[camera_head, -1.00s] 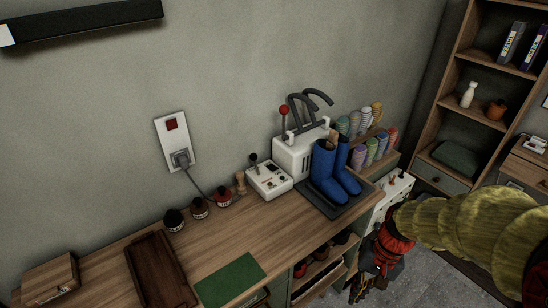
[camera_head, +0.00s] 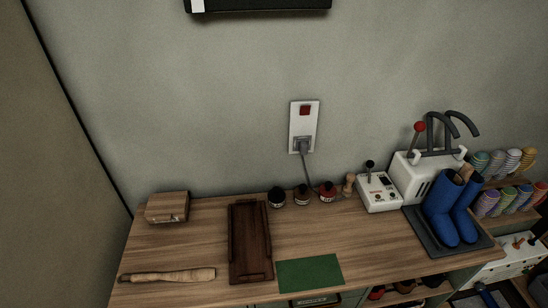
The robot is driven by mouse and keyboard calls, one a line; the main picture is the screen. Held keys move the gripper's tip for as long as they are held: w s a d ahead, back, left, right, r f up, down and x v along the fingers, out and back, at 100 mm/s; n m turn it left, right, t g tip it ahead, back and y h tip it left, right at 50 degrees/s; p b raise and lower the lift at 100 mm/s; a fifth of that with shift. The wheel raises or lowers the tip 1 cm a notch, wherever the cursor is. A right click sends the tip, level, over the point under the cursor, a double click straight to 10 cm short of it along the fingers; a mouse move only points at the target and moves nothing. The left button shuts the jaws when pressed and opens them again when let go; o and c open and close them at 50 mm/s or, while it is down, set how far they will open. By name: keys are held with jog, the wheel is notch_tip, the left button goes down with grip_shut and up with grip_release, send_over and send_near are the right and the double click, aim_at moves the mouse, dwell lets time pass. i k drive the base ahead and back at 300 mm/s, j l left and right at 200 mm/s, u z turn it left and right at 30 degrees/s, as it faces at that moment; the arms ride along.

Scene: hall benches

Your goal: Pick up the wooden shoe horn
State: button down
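A long, slim, light wooden piece (camera_head: 168,275), which looks like the wooden shoe horn, lies flat near the front left of the wooden bench (camera_head: 200,290). It is left of the dark wooden tray (camera_head: 238,243) and apart from it. A tan piece (camera_head: 465,172) also shows at the top of the blue boots (camera_head: 450,212); I cannot tell what it is. A small dark part of my gripper (camera_head: 487,294) seems to show at the bottom right edge, below the bench top and far from the wooden piece. Its fingers are too cut off and dark to judge.
A wooden box (camera_head: 167,207) stands behind the wooden piece. A green mat (camera_head: 310,273) lies right of the tray. Several small jars (camera_head: 302,195), a white control box (camera_head: 378,192) and a white machine (camera_head: 412,177) line the back. Bare bench top surrounds the wooden piece.

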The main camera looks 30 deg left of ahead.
aim_at(204, 275)
jog(key=u, duration=2.45)
